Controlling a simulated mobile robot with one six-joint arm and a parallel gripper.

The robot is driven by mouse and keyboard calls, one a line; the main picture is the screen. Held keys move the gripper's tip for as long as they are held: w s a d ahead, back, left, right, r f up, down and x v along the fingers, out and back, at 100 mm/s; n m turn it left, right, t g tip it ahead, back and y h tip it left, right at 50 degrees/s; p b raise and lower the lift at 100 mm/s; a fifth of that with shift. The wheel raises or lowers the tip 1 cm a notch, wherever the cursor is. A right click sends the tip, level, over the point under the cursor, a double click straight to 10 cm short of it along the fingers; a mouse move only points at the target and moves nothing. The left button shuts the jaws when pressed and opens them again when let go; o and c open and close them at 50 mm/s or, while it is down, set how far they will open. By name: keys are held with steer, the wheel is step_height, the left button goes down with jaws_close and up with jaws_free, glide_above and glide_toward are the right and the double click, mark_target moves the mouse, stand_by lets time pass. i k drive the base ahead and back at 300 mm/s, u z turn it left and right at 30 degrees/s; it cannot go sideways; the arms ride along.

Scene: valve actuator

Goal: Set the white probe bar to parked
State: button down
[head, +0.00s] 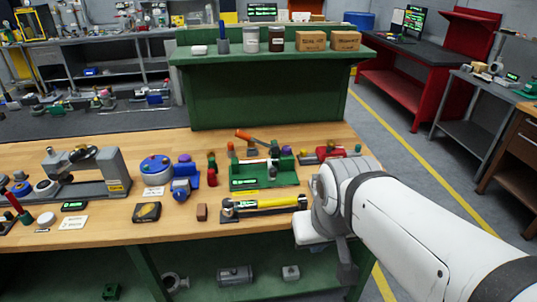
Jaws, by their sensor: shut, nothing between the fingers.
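A green fixture (263,184) stands near the middle of the wooden bench, with a small green display on its front and an orange-handled lever (244,136) above it. A short pale bar (274,152) shows upright in this fixture; it may be the white probe bar, but it is too small to be sure. Its setting cannot be read. My arm comes in from the right. My gripper (347,270) hangs at the bench's front right edge, shut and empty, partly hidden by my wrist. It is apart from the green fixture, to its right and nearer.
A blue valve actuator (156,166) and a grey C-shaped frame (95,176) stand left. Red parts (333,152) lie right of the fixture. A green shelf (265,100) with boxes and jars rises behind.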

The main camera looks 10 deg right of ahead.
mark_target(271, 170)
steer(key=u, duration=0.05)
steer(key=i, duration=1)
steer(key=z, duration=0.1)
steer(key=k, duration=0.4)
steer(key=i, duration=0.4)
steer(key=u, duration=0.05)
steer(key=k, duration=0.2)
